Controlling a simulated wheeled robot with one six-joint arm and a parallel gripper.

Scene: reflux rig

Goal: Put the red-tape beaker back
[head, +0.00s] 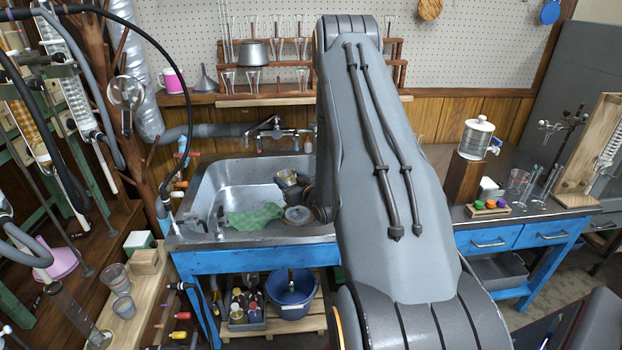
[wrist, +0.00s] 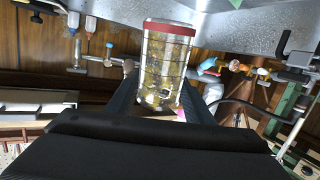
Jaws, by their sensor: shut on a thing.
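The red-tape beaker (wrist: 166,65) is in the middle of the wrist view. It is a clear vessel with a red band at its picture-top end, and mottled yellow-brown shows in its wall. My gripper (wrist: 160,88) is shut on it, one dark finger on each side. The wrist view looks upside down, with the sink metal at its top. In the head view, my gripper (head: 308,193) is over the right part of the sink, mostly hidden by my arm. A small yellowish vessel (head: 286,178) beside it seems to be the held beaker; its red band cannot be made out.
The steel sink (head: 210,188) holds a green cloth (head: 254,216) and a round dish-like thing (head: 298,214). Taps (head: 273,130) stand behind it. A wooden rack (head: 290,100) with several glasses is on the back wall. My arm hides the middle of the bench.

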